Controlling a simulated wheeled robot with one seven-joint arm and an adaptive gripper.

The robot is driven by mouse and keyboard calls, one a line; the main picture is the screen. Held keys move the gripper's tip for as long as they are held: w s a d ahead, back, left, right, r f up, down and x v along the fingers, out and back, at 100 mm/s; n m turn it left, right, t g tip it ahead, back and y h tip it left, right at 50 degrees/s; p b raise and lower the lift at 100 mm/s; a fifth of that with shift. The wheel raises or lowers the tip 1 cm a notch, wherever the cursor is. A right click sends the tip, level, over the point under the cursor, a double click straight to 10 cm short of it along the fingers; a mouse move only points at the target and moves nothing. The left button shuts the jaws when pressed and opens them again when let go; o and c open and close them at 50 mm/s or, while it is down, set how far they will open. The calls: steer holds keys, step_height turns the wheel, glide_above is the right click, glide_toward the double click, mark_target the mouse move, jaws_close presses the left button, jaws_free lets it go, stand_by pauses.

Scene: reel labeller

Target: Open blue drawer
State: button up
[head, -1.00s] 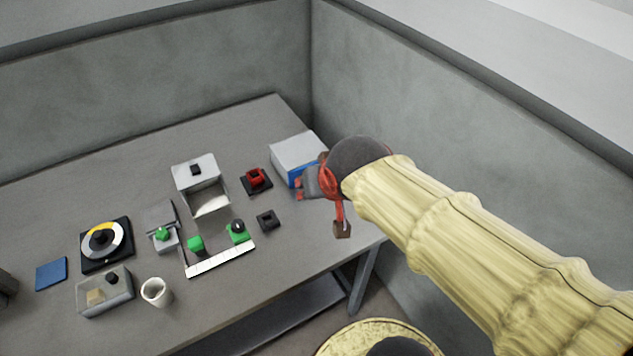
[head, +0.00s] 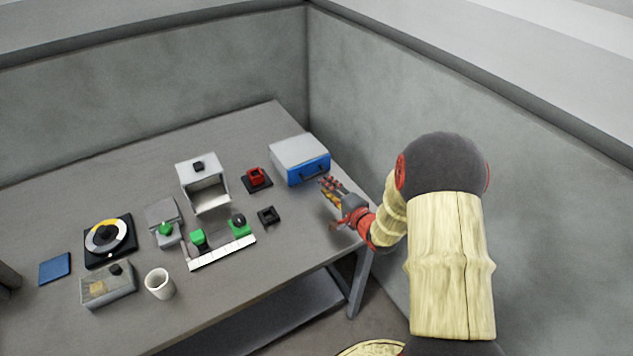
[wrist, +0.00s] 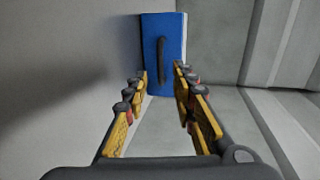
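The blue drawer (head: 308,169) is the front of a white box (head: 298,150) at the back right of the table. It looks shut and has a dark bar handle (head: 314,170). In the wrist view the blue drawer (wrist: 151,60) stands ahead, with its dark handle (wrist: 162,60) upright in the picture between the lines of the two fingers. My gripper (head: 328,184) is in front of the drawer, apart from it. In the wrist view my gripper (wrist: 161,82) is open and empty, with its yellow-padded fingers spread.
A red block on a black base (head: 256,178) and a small black square holder (head: 268,215) lie left of my gripper. A white open-fronted unit (head: 203,183) stands farther left. The grey wall (head: 370,120) is close on the right.

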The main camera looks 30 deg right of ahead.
steer(key=b+x, duration=0.2)
steer(key=x, duration=0.4)
steer(key=shift+w+f, duration=0.2)
steer(key=shift+f, duration=0.05)
steer(key=shift+w, duration=0.6)
steer(key=shift+c, duration=1.4)
jaws_close()
steer(key=shift+s, duration=0.1)
